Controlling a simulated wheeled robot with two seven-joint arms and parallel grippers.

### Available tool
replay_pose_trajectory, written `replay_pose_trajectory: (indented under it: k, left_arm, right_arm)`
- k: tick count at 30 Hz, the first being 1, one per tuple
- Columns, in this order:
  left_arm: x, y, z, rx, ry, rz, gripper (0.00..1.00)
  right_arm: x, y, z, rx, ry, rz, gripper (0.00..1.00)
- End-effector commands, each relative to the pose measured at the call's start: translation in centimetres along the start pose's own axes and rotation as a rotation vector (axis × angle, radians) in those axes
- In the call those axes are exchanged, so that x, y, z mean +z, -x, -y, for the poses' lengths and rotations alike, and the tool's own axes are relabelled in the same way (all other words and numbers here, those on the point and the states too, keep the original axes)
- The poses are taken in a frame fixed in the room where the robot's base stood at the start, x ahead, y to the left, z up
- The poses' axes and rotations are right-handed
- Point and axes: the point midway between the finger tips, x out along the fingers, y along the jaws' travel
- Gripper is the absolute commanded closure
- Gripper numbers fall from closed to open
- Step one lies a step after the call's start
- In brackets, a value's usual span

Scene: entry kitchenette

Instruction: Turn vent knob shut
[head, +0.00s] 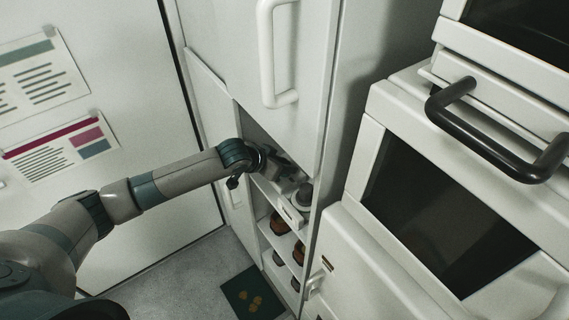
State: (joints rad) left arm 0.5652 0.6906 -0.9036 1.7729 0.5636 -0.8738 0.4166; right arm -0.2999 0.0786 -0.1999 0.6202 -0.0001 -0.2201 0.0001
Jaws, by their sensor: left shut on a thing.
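My left arm reaches in from the left into the open niche of the tall white cabinet. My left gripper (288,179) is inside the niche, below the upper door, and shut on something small. The hand and the shade hide most of what it holds. I cannot make out the vent knob's shape or how far it is turned. A dark grey rounded thing (303,196) shows just beside the fingertips; I cannot tell whether it is the knob or a jar lid. My right gripper is out of view.
Jars with brown contents (279,223) stand on the shelves below the hand. The upper cabinet door has a white handle (266,60). An oven with a dark handle (490,140) stands at right. A dark green mat (252,292) lies on the floor.

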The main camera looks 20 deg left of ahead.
Motion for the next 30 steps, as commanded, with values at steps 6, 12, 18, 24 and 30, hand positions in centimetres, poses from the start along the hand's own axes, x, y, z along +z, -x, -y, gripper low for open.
replay_pose_trajectory:
  k: [6,12,18,24,30]
  left_arm:
    - [-0.3,0.3,-0.2,-0.063,0.070,0.000,0.92]
    - [-0.4,0.3,-0.3,-0.161,0.171,0.000,0.92]
    - [-0.3,0.2,-0.3,-0.274,0.285,0.001,0.92]
    - [-0.2,0.1,-0.2,-0.369,0.376,0.000,0.92]
    - [-0.1,0.1,0.0,-0.427,0.430,-0.001,0.92]
  right_arm:
    - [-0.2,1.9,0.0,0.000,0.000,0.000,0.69]
    - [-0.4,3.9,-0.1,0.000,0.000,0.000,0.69]
    - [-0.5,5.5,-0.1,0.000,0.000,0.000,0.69]
    - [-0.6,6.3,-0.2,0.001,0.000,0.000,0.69]
    - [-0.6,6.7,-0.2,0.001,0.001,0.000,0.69]
